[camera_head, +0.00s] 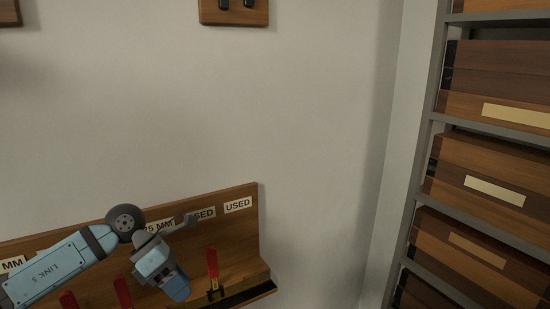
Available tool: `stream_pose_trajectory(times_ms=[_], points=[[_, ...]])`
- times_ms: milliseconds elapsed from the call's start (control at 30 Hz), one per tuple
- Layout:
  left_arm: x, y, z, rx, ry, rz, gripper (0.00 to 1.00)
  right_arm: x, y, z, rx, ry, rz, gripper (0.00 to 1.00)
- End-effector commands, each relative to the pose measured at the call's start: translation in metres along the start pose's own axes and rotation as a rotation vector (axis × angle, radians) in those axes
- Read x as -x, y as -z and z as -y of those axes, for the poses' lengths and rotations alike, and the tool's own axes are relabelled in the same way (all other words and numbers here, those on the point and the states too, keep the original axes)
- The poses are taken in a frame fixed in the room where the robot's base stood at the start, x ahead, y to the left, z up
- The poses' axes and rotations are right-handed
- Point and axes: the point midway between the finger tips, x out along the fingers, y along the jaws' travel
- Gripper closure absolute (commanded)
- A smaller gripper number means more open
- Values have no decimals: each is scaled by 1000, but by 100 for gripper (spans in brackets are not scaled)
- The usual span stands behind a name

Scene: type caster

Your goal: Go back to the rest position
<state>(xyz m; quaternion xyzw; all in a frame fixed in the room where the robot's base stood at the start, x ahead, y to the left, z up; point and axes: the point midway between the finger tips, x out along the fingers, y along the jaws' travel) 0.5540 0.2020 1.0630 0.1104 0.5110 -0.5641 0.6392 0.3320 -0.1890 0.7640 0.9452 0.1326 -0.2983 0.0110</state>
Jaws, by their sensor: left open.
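My left arm comes in from the lower left, and its blue link is marked LINK 5. My left gripper (176,284) is at the arm's end, pointing down in front of the wooden rack (248,210). It is open, and I see nothing held in it. Its fingertips are small and hard to make out. My right gripper is not in view.
A grey shelf with wooden drawers (490,155) stands at the right. A wooden wall piece (235,14) is above. The wall between is bare.

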Motion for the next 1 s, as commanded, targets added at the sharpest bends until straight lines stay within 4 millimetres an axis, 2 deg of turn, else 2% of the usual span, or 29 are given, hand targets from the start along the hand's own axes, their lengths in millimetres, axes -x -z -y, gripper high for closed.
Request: stream_pose_trajectory(times_ms=[33, 100, 200, 333, 467, 567, 667, 800, 967, 1000], points=[[-29, -8, 18, 33, 114, 105, 52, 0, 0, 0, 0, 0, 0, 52], [-55, -22, 42, 103, 261, 265, 52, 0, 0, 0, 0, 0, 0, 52], [-79, -38, 69, 247, 463, 489, 52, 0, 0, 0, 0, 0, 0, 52], [-92, -50, 86, 508, 700, 769, 52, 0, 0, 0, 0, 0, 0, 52], [-100, -43, 78, 845, 900, 1025, 52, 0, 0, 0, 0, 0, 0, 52], [-110, -21, 61, 1151, 1023, 1199, 52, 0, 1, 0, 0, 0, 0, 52], [-129, 16, 41, 1493, 1112, 1347, 52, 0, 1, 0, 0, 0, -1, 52], [-170, 85, 23, 1991, 1173, 1490, 52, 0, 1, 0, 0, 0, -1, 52], [-218, 159, 26, 2462, 1167, 1550, 52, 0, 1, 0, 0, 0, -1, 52], [-228, 174, 30, -2450, -1111, -1487, 52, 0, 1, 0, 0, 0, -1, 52]])
